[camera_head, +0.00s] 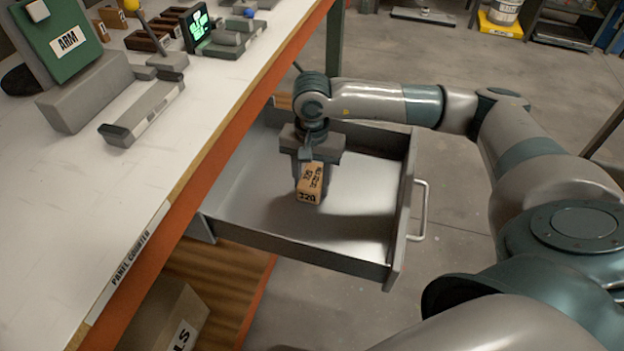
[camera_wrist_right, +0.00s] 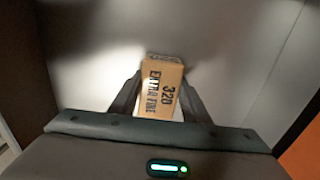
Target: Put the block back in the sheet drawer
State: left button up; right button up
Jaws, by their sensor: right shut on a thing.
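A tan block marked "320 extra fine" (camera_head: 311,184) is between the fingers of my right gripper (camera_head: 308,172), which is shut on it. The block is inside the outline of the open grey sheet drawer (camera_head: 290,248), over its bare metal floor. I cannot tell whether the block touches the floor. In the right wrist view the block (camera_wrist_right: 160,86) shows upright between the two dark fingers, its print facing the camera. My left gripper is not in view.
The drawer juts out from under the white panel counter (camera_head: 120,190) with its orange edge. Its handle (camera_head: 420,210) faces right. A green device marked "ARM" (camera_head: 65,45) and other equipment stand on the counter. A cardboard box (camera_head: 165,318) sits below. Open concrete floor lies to the right.

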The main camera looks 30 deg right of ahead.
aim_at(312, 179)
jog(key=shift+f, duration=0.1)
jog(key=o, duration=1)
jog(key=shift+r, duration=0.2)
notch_tip(312, 179, up, 12)
dwell(0.4)
